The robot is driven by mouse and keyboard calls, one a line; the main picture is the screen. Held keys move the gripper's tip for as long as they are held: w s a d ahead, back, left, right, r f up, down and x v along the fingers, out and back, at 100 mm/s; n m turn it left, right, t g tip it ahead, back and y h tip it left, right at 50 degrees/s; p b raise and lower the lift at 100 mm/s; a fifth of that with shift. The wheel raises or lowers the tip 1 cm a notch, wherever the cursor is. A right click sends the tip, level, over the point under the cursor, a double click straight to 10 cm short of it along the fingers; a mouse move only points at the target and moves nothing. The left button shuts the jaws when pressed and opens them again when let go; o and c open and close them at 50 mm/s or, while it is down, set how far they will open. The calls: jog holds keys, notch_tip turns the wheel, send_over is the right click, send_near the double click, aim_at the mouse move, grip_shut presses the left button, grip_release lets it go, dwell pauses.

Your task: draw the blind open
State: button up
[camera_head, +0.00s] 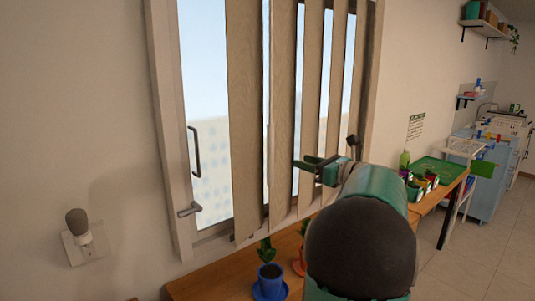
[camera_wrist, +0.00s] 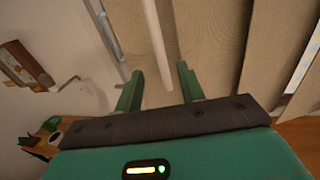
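The blind (camera_head: 281,110) hangs over the window as tall beige vertical slats, with gaps of glass between them. Its slats (camera_wrist: 205,40) also fill the middle and right of the wrist view. A thin white wand (camera_wrist: 156,40) hangs in front of the slats in the wrist view, and its lower part lies between my fingers in the picture. A pale strip that may be the wand shows at the slats in the head view (camera_head: 268,155). My gripper (camera_head: 309,169) is open in front of the slats; its two green fingers are apart in the wrist view (camera_wrist: 158,82). I cannot tell whether they touch the wand.
The window frame (camera_head: 167,120) has dark handles at its left. A wooden table (camera_head: 215,287) below carries a blue potted plant (camera_head: 269,280) and a terracotta pot (camera_head: 300,266). A wall fixture (camera_head: 83,240) is at lower left. Open floor (camera_head: 485,245) lies at right.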

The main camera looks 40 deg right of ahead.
aim_at(270, 153)
jog(key=w, duration=0.4)
jog(key=w+a, duration=0.1)
jog(key=w, duration=0.8)
jog(key=shift+w+a, duration=0.1)
jog(key=shift+a, duration=0.15)
grip_shut()
